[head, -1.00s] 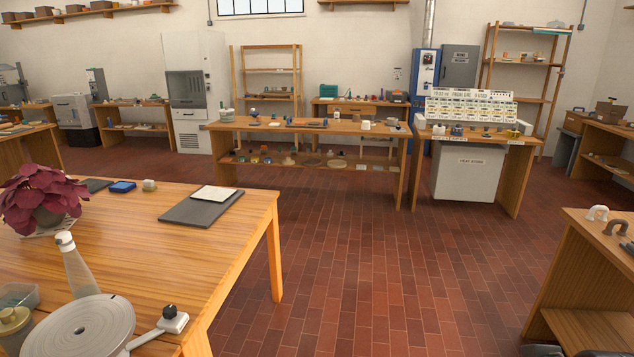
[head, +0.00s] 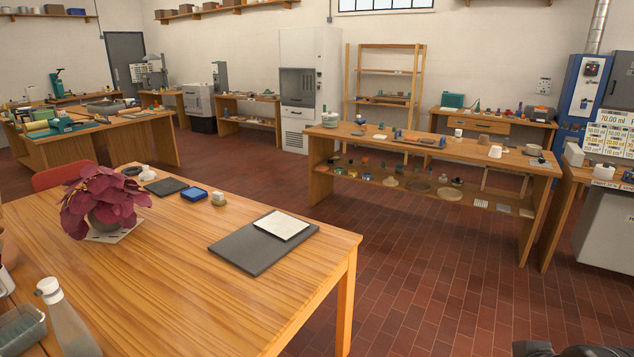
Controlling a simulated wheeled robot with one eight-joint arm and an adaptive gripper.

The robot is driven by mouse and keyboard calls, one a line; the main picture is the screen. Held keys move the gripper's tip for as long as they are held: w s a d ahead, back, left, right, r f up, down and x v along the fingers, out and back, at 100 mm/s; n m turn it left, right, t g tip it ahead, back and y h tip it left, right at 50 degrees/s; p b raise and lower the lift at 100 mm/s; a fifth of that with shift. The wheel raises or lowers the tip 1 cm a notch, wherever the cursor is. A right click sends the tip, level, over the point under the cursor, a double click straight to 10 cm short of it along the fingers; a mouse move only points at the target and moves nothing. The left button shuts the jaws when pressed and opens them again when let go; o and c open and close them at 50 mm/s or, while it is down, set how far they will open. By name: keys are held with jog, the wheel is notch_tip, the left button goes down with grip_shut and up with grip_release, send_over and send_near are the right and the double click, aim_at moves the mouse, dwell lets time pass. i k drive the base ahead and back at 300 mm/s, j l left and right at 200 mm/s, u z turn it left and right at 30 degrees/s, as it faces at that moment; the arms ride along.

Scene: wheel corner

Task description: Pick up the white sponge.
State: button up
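I cannot make out a white sponge for certain in the head view. A small pale object (head: 218,199) stands on the near wooden table (head: 190,290), beside a blue box, but it is too small to identify. A flat white sheet or tile (head: 281,224) lies on a dark grey board (head: 240,252) near that table's right corner. Small white items, including one like a cup (head: 495,151), stand on the bench across the aisle.
A long bench (head: 400,150) with a lower shelf stands beyond. The red tiled floor (head: 430,270) between them is clear.

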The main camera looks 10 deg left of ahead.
aim_at(218, 199)
jog(key=i+j+u, duration=0.15)
jog(key=i+u, duration=0.25)
jog(key=i+j+u, duration=0.1)
jog(key=i+u, duration=0.2)
jog(key=u, duration=0.15)
jog(key=i+l+u, duration=0.1)
jog(key=i+u, duration=0.3)
